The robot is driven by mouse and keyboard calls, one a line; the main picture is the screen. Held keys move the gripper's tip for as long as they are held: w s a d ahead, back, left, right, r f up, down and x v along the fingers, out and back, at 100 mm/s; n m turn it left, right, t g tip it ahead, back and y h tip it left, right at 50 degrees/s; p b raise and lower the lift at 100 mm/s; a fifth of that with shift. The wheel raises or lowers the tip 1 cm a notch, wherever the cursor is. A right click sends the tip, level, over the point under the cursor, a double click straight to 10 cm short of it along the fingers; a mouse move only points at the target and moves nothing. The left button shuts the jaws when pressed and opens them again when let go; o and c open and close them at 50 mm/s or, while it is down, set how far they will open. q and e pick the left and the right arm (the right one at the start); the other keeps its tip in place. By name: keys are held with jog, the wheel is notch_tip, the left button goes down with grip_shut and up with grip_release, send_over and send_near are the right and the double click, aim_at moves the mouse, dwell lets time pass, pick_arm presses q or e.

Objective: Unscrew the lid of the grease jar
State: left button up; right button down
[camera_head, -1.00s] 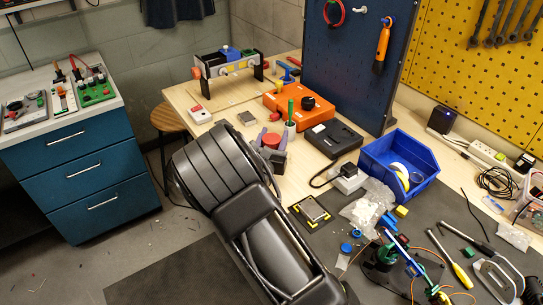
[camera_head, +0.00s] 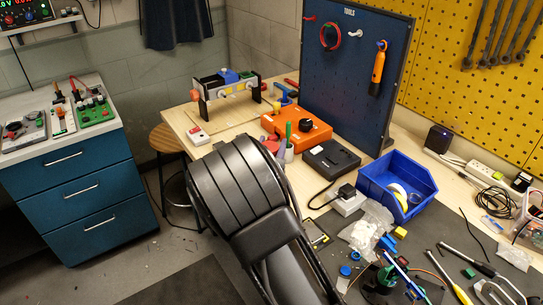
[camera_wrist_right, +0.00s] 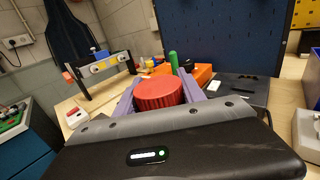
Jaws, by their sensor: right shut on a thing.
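The ridged red lid (camera_wrist_right: 158,96) of the grease jar shows in the right wrist view between the two purple fingers of my right gripper (camera_wrist_right: 158,86). The fingers press on it from both sides, so the gripper is shut on the lid. The jar body below the lid is hidden, so I cannot tell whether the lid sits on it. In the head view my dark right arm covers the lid, and only a small bit of the purple fingers of my right gripper (camera_head: 283,152) shows. My left gripper is not in view.
An orange box (camera_head: 308,131) and a black device (camera_head: 331,158) stand just behind the gripper. A blue bin (camera_head: 398,178) is to the right. A blue tool panel (camera_head: 345,75) rises at the back. Cables and tools crowd the bench's right front.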

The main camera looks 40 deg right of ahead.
notch_tip(320, 180, up, 5)
jog(key=shift+r, duration=0.1)
dwell(0.9)
jog(key=a+f, duration=0.4)
jog(key=a, duration=0.4)
jog(key=a+f, duration=0.3)
jog(key=a, duration=0.5)
jog(key=s+a+f, duration=0.8)
jog(key=s, duration=0.2)
jog(key=shift+a+f+m+g+h, duration=0.3)
jog(key=shift+a+f+g, duration=0.1)
